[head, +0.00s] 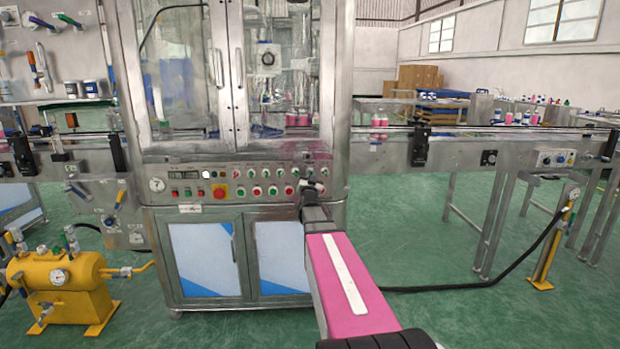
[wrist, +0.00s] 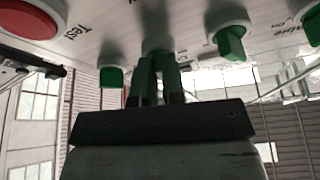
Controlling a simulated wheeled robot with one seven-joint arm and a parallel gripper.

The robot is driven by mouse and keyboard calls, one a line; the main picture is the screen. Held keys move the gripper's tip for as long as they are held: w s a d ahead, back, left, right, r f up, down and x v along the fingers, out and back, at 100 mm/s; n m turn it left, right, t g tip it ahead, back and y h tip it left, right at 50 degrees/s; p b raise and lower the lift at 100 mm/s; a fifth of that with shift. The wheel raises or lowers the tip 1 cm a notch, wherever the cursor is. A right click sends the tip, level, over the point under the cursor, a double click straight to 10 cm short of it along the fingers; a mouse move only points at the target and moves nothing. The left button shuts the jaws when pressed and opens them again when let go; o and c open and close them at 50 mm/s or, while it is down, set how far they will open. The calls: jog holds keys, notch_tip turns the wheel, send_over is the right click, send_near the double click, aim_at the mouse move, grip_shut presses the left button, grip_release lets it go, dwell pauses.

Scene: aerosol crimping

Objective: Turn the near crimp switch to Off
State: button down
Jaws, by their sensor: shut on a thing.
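The machine's control panel (head: 150,199) has a row of switches and buttons along its front. My gripper (head: 309,190) is at the panel's right end, reaching in from the front. In the wrist view, my gripper (wrist: 159,92) is shut on a green switch knob (wrist: 157,67) with a pale round collar (wrist: 157,45). The fingers cover most of this knob, so its pointing direction and its label cannot be read. I cannot tell from the lettering whether it is the near crimp switch.
A large red button (wrist: 28,18) is at the wrist view's corner. Glass doors (head: 228,70) stand above the panel. A yellow tank (head: 60,280) stands left.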

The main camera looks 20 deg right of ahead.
jog(key=shift+s+d+n+t+y, duration=0.1)
jog(key=shift+n+t+y, duration=0.1)
jog(key=shift+n+y, duration=1.5)
jog(key=shift+w+d+n+t+y, duration=0.15)
jog(key=shift+n+y, duration=0.5)
jog(key=shift+n, duration=2.1)
jog(key=shift+s+a+n+t+y, duration=0.2)
jog(key=shift+n+y, duration=0.95)
jog(key=shift+n, duration=1.1)
jog(key=shift+d, duration=0.15)
jog(key=c, duration=1.2)
grip_release()
jog(key=v, duration=1)
jog(key=shift+s+f, duration=0.15)
jog(key=shift+s, duration=0.15)
